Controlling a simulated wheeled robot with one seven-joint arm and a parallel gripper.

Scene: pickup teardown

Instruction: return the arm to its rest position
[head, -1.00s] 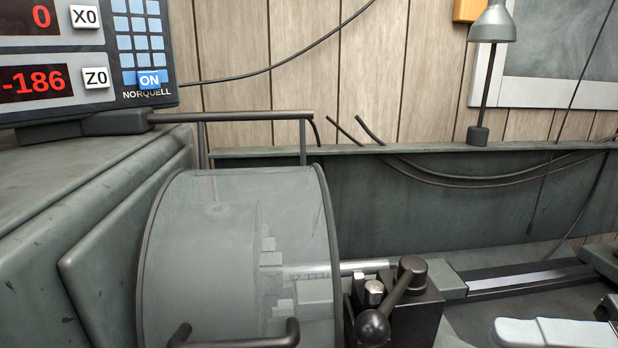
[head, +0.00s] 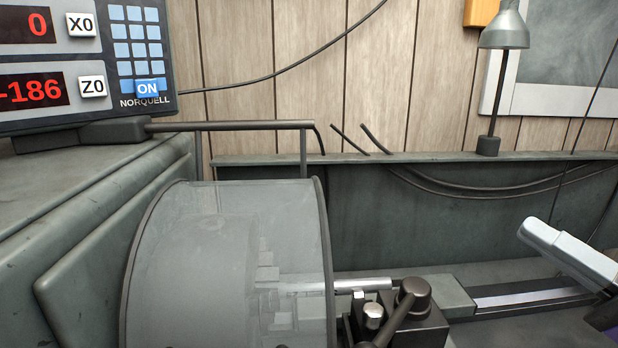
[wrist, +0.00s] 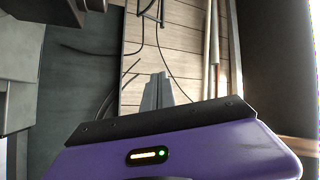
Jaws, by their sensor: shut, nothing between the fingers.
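My gripper (head: 527,228) shows at the right of the head view, its pale grey fingers tilted up and to the left. It is in the air over the right part of the lathe bed, with nothing in its fingers. A little of its purple body shows at the bottom right corner. In the wrist view, the closed fingers (wrist: 159,77) stand together beyond the purple gripper housing, with no object between them. The rest of my arm is out of the head view.
The lathe has a clear chuck guard (head: 225,255), shut over the chuck, and a tool post (head: 405,310) with a handle. A readout (head: 70,65) stands upper left, a lamp (head: 503,30) upper right. Cables (head: 480,188) hang along the back panel. Air before the panel looks free.

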